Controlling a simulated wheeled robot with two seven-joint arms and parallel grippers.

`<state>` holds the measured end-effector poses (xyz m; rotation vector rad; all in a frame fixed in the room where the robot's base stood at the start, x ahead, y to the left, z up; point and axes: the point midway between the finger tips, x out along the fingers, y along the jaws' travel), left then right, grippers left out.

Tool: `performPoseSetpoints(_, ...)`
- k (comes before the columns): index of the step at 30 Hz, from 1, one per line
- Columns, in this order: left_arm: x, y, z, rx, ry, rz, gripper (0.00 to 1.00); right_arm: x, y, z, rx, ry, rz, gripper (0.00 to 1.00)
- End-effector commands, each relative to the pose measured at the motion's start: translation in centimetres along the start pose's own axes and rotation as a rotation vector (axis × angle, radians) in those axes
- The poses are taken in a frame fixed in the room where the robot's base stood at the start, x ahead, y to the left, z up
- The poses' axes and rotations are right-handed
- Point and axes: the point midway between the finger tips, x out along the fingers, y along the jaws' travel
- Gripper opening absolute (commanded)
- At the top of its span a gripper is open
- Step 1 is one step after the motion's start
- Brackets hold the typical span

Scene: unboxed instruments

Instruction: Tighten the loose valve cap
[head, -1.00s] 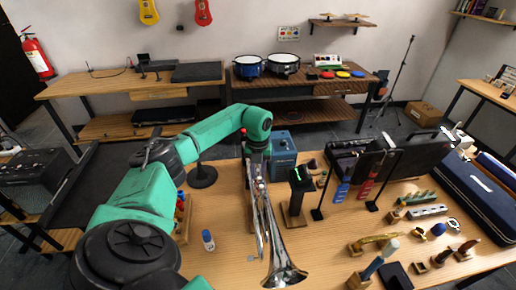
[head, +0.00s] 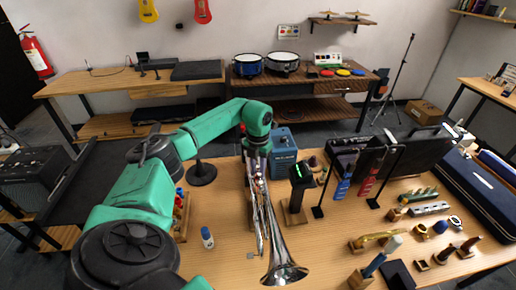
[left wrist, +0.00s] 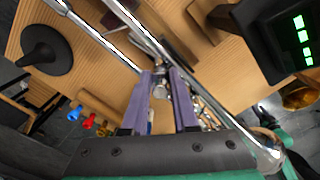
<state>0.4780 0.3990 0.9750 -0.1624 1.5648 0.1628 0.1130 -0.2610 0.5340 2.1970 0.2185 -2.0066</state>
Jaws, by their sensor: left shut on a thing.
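A silver trumpet (head: 274,240) is held above the wooden table, its bell toward the front edge. My left gripper (head: 258,168) is at the trumpet's far end, over the valve section. In the left wrist view, the purple fingers of my left gripper (left wrist: 160,90) are shut on a small silver valve cap (left wrist: 160,80), partly hidden between them. Silver tubing (left wrist: 120,38) runs past the fingertips. Whether the cap is seated fully cannot be told. My right gripper is not in view.
A black device with a green display (head: 299,185) stands close right of the trumpet. A blue box (head: 283,155) is behind it. A small bottle (head: 207,238) and a black round stand (head: 202,174) are to the left. Bare table lies left of the bell.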

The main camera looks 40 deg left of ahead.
Motion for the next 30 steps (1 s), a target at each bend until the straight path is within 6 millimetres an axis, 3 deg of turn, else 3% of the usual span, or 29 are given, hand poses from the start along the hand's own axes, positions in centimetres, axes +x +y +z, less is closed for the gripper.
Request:
performPoseSetpoints(12,0.03,-0.02,0.01,0.208,0.0,0.001,0.0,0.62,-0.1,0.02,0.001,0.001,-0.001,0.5)
performPoseSetpoints(27,-0.02,-0.03,0.0,0.234,0.0,0.0,0.0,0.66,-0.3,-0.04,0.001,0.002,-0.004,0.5)
performPoseSetpoints(28,-0.01,-0.03,0.0,0.234,0.0,0.0,0.31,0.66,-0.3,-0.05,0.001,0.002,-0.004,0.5)
performPoseSetpoints(30,-0.01,-0.03,0.0,0.234,0.0,0.0,0.58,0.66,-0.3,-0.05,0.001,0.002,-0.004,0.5)
